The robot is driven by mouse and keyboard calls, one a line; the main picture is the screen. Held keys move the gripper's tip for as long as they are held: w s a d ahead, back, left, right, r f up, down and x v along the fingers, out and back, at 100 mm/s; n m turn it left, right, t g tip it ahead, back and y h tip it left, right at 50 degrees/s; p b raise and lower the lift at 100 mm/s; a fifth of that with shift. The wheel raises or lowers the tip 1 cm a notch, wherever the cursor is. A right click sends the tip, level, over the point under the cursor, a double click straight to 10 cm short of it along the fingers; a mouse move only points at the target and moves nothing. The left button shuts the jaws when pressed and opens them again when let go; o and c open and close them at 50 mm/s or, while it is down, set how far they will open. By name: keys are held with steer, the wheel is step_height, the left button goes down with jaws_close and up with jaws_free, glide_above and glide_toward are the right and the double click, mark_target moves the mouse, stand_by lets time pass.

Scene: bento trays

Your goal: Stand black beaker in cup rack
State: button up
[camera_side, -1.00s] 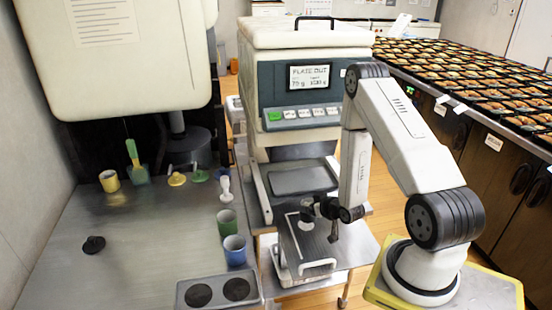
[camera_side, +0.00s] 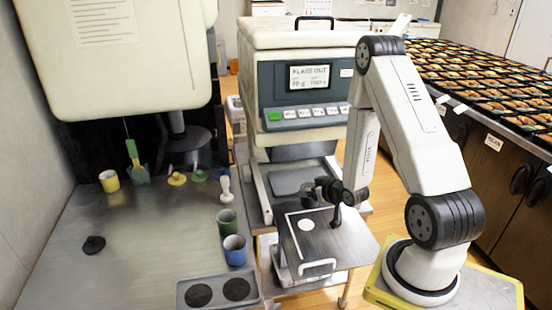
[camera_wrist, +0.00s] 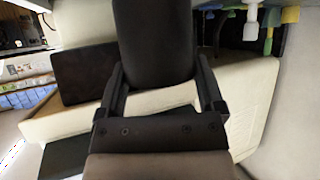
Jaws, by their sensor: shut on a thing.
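My gripper (camera_wrist: 158,78) is shut on the black beaker (camera_wrist: 154,38), a dark cylinder between the two fingers in the wrist view. In the side view my gripper (camera_side: 332,194) is above the metal shelf in front of the weighing machine. There the beaker and fingers merge into one dark shape, so its tilt is hard to tell. The cup rack (camera_side: 218,279) is a grey block with two dark round holes at the bottom of the side view. It lies left of and nearer than my gripper. Both holes look empty.
A blue cup (camera_side: 235,252) and a green cup (camera_side: 227,222) stand just behind the rack. A yellow cup (camera_side: 109,181) and a black knob-like piece (camera_side: 94,244) are farther left. The weighing machine (camera_side: 300,110) rises behind my gripper. The left steel counter (camera_side: 150,255) is mostly bare.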

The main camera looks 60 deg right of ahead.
stand_by(0.4)
step_height(320, 180, up, 10)
steer(key=r, duration=0.1)
steer(key=w+a+n+y, duration=0.3)
steer(key=a+n+y, duration=0.2)
steer(key=a, duration=0.4)
steer(key=w+a+n+y, duration=0.4)
steer(key=a+y, duration=0.1)
steer(key=a, duration=0.5)
steer(key=s+a+f+n+g+y, duration=0.1)
steer(key=s+a+n+g+y, duration=0.1)
steer(key=a, duration=0.5)
steer(key=s+a+f+n+g+y, duration=0.2)
steer(key=s+a+n+g+y, duration=0.1)
steer(key=a+n, duration=0.3)
steer(key=shift+a+f+n+g+y, duration=0.2)
steer(key=shift+a+n+g+y, duration=0.25)
steer(key=shift+a+g, duration=0.4)
steer(key=shift+a+f, duration=0.15)
steer(key=shift+f, duration=0.8)
steer(key=shift+f, duration=0.15)
steer(key=shift+f, duration=2.1)
